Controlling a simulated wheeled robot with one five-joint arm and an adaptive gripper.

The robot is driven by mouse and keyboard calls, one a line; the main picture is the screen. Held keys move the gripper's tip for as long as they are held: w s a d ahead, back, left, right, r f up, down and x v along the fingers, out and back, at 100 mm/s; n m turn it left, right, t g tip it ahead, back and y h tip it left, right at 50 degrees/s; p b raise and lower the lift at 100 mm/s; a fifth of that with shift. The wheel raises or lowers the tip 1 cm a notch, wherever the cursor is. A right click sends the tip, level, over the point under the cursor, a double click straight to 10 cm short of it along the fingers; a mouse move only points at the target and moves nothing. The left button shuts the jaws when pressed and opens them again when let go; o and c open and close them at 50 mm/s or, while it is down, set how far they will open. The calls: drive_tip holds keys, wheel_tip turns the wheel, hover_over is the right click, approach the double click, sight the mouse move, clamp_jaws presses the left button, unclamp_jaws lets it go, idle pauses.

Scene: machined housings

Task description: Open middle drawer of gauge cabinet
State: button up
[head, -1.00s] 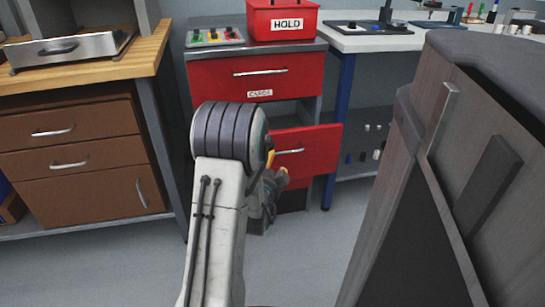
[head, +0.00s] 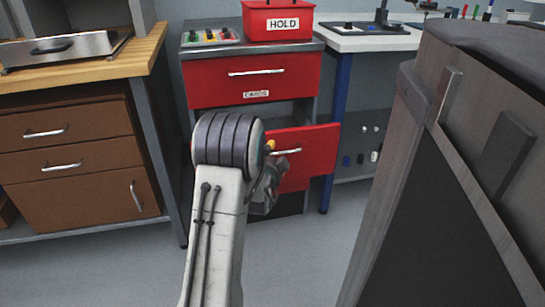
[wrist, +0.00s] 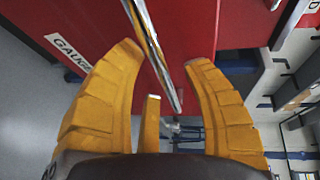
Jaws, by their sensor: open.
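The red gauge cabinet (head: 310,82) has an upper drawer (head: 215,82) labelled CARDS, which is shut. Below it a red drawer (head: 318,143) stands out from the cabinet, partly open, with a silver bar handle (head: 287,151). My arm hides its left part. In the wrist view a red drawer front (wrist: 85,20) bears a label (wrist: 68,50) starting "GAUGE". My gripper (head: 270,148) is at the lower drawer's handle. In the wrist view, my gripper (wrist: 166,55) is open, its yellow fingers on either side of the bar handle (wrist: 150,40). I cannot tell whether they touch it.
A red HOLD box (head: 278,22) and a button panel (head: 208,37) sit on the cabinet. A wooden bench with brown drawers (head: 70,140) stands at left. A large dark grey-brown cabinet (head: 455,150) is close at right. Grey floor is clear in front.

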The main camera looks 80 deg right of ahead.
drive_tip(key=shift+c, duration=0.2)
clamp_jaws()
idle(0.3)
